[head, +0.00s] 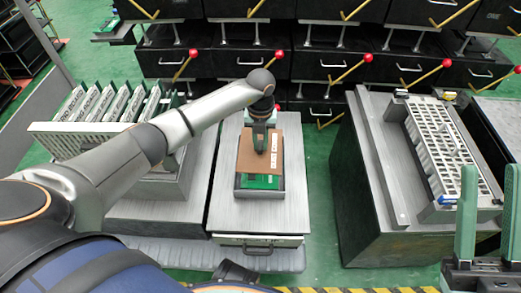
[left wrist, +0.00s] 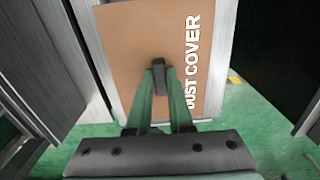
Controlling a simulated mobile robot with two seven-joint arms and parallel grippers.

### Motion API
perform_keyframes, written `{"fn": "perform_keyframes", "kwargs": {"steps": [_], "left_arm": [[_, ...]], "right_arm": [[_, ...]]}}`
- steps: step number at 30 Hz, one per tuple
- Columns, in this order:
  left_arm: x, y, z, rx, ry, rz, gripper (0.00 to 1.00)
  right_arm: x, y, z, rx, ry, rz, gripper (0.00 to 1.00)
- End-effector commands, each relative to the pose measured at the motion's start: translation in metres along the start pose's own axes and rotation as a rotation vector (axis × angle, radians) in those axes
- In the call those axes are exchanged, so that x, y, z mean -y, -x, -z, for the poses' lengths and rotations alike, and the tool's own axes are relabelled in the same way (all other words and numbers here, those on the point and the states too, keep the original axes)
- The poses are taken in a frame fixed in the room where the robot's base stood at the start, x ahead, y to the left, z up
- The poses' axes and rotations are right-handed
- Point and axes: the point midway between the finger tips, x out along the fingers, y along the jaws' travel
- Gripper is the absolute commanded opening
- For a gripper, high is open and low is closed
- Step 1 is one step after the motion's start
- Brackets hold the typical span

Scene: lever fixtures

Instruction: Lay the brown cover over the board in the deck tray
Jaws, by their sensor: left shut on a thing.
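The brown cover (head: 291,152) is a flat sheet with white lettering. It is over the deck tray (head: 259,195) in the head view and looks somewhat turned relative to it. A strip of the green board (head: 262,182) shows at the tray's near end. My left gripper (head: 262,147) is shut on the cover's dark grip. In the left wrist view the cover (left wrist: 135,40) reads "DUST COVER", and my green fingers (left wrist: 160,80) close on the dark knob at its middle. I cannot tell whether the cover touches the tray. My right gripper (head: 488,210) is open and empty at the lower right.
The tray stands on a grey deck (head: 227,190) with a drawer below. A rack of labelled upright cases (head: 105,105) is at the left. A slotted grey fixture (head: 435,140) sits on the right block. Black drawers with red-knobbed yellow levers (head: 345,75) line the back.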

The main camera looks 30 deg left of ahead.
Motion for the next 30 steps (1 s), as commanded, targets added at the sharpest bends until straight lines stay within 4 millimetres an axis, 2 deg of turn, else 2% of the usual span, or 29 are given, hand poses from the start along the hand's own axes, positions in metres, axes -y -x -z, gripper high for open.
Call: {"fn": "perform_keyframes", "kwargs": {"steps": [15, 30], "left_arm": [[0.0, 0.0, -0.003, 0.003, 0.039, 0.001, 0.0], [0.0, -0.052, -0.002, 0.0, 0.037, 0.0, 0.0]], "right_arm": [[-0.001, -0.003, 0.006, -0.015, 0.007, 0.001, 0.38], [0.013, 0.022, -0.021, 0.001, -0.024, 0.008, 0.38]]}}
